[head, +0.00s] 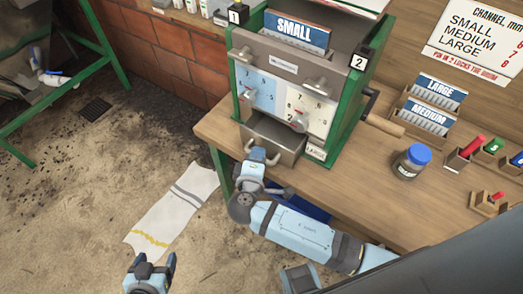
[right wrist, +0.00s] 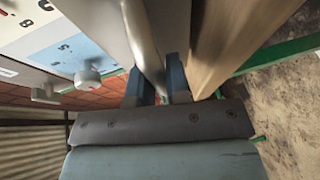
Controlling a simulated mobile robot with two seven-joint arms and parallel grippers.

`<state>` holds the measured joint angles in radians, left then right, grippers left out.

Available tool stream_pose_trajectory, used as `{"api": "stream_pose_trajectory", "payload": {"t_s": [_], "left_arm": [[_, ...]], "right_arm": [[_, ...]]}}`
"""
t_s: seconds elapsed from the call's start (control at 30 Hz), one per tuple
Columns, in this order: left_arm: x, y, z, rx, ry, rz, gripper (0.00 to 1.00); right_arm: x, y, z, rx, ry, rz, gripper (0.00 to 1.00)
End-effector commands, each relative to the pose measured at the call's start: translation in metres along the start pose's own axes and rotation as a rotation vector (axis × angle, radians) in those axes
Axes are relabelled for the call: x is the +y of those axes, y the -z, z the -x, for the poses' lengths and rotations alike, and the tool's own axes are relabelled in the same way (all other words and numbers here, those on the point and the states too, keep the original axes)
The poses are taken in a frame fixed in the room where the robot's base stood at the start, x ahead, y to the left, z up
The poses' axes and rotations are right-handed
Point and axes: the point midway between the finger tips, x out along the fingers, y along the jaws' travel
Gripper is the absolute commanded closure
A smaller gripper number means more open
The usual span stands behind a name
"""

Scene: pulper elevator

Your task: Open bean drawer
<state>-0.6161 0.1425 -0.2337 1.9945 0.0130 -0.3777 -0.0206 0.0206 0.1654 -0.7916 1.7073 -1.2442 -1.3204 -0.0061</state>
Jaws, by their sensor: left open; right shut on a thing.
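The grey bean drawer (head: 287,142) sits low in the green-framed machine (head: 338,118). It stands partly out, with its dark inside showing from above. My right gripper (head: 258,154) is at the drawer's front. In the right wrist view its two blue fingers (right wrist: 159,84) are closed around a grey metal bar, the drawer handle (right wrist: 146,45). The fingers hide part of the handle. My left gripper (head: 150,264) is open and empty, low over the floor, well away from the drawer.
The wooden bench (head: 378,165) carries a jar with a blue lid (head: 412,161), card racks (head: 428,112) and small coloured pieces in holders. A crank handle (head: 385,125) sticks out on the machine's right. A striped cloth (head: 175,208) lies on the floor. Floor left of the bench is mostly clear.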

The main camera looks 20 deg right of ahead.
Motion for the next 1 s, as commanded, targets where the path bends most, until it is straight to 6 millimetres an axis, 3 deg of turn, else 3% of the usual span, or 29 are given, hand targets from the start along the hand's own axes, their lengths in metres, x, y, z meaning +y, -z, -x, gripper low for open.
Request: {"api": "stream_pose_trajectory", "payload": {"t_s": [0.13,0.47,0.5,0.6,1.0], "left_arm": [[0.000,-0.002,-0.001,-0.001,0.000,0.000,0.26],[0.002,0.001,-0.002,0.003,-0.002,0.004,0.26],[0.002,0.001,-0.002,0.003,-0.002,0.004,0.26],[0.002,0.001,-0.002,0.003,-0.002,0.004,0.26],[0.002,0.001,-0.002,0.002,-0.001,0.003,0.26]], "right_arm": [[-0.005,0.008,0.020,0.001,0.002,-0.001,1.00],[-0.005,0.010,0.023,0.001,0.001,0.000,1.00],[-0.005,0.010,0.023,0.001,0.001,0.000,0.80],[-0.005,0.010,0.023,0.001,0.001,0.000,0.59],[-0.003,0.010,0.021,0.000,0.000,-0.001,0.59]]}}
